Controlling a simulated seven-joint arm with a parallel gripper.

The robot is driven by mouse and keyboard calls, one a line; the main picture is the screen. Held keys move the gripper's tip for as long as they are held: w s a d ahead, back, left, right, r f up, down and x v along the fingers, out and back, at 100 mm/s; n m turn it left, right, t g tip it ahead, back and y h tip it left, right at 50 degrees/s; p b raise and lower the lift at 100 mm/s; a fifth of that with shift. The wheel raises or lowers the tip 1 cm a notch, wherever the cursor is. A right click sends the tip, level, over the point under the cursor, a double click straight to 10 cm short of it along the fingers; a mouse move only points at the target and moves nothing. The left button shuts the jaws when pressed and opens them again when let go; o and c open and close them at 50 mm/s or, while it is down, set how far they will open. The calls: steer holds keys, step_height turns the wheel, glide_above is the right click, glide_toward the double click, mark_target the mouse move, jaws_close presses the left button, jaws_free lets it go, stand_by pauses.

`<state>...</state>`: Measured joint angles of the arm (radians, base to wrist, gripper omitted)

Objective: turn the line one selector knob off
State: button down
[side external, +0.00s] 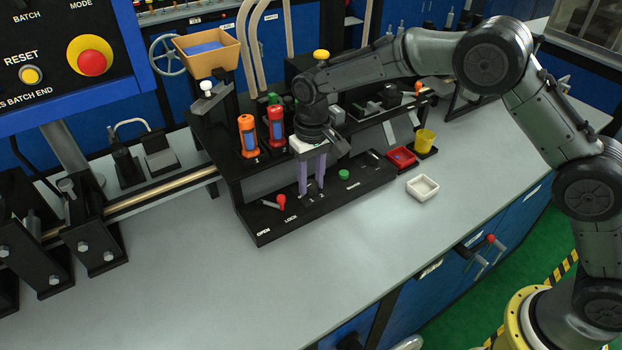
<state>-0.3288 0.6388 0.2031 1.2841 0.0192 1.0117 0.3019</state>
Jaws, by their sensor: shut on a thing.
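My gripper (312,189) points straight down over the front of the black control panel (268,234). Its two pale purple fingers reach the panel top between the red-tipped lever (281,201) and the green button (344,174). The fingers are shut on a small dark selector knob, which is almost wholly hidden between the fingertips. I cannot read which way the knob points. Small white marks show on the panel just in front of the fingertips.
An orange canister (247,134) and a red canister (276,124) stand close behind my gripper at left. A white tray (422,187), a red tray (402,157) and a yellow cup (425,140) are to the right. The grey bench front (300,290) is clear.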

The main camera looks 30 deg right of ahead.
mark_target(312, 183)
steer(key=shift+w+r+m, duration=0.1)
steer(key=shift+r+m, duration=0.05)
steer(key=shift+m, duration=0.75)
steer(key=c, duration=0.5)
jaws_free()
step_height(312, 183, up, 14)
steer(key=shift+d, duration=0.15)
